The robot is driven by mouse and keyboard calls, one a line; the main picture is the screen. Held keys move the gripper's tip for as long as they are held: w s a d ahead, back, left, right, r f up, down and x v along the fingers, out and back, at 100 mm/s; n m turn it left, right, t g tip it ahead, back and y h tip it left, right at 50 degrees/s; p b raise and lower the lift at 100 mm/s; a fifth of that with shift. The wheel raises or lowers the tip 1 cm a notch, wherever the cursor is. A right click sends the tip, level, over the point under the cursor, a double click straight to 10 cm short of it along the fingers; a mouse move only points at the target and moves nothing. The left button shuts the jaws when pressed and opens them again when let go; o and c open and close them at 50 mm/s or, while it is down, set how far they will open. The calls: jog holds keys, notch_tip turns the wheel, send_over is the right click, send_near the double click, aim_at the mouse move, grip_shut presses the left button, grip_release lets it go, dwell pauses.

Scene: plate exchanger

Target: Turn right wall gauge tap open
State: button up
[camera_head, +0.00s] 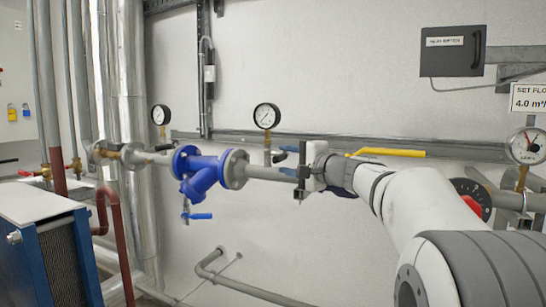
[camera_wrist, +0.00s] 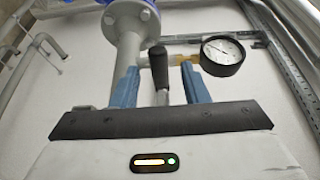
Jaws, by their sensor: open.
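The right wall gauge (camera_head: 266,116) is a round white dial with a black rim above the pipe; it also shows in the wrist view (camera_wrist: 221,57). Its tap has a black lever handle (camera_wrist: 158,62) on a metal stem, beside a brass fitting (camera_wrist: 183,60). My gripper (camera_head: 283,160) is open, pointing left just right of the gauge stem in the head view. In the wrist view its blue fingers (camera_wrist: 159,78) stand on either side of the black handle, with gaps visible. Contact with the handle is not seen. The tap is hard to make out in the head view.
A blue valve body (camera_head: 203,178) with flanges sits on the pipe left of my gripper. A second gauge (camera_head: 160,115) is farther left. A yellow lever (camera_head: 390,152) lies behind my wrist. A metal rail (camera_head: 345,143) runs along the wall. A blue-sided unit (camera_head: 45,240) stands front left.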

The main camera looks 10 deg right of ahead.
aim_at(281, 159)
jog(key=p+x, duration=0.1)
jog(key=x, duration=0.4)
jog(key=shift+w+a, duration=0.1)
jog(key=shift+w, duration=0.1)
jog(key=shift+f, duration=0.1)
grip_shut()
dwell(0.3)
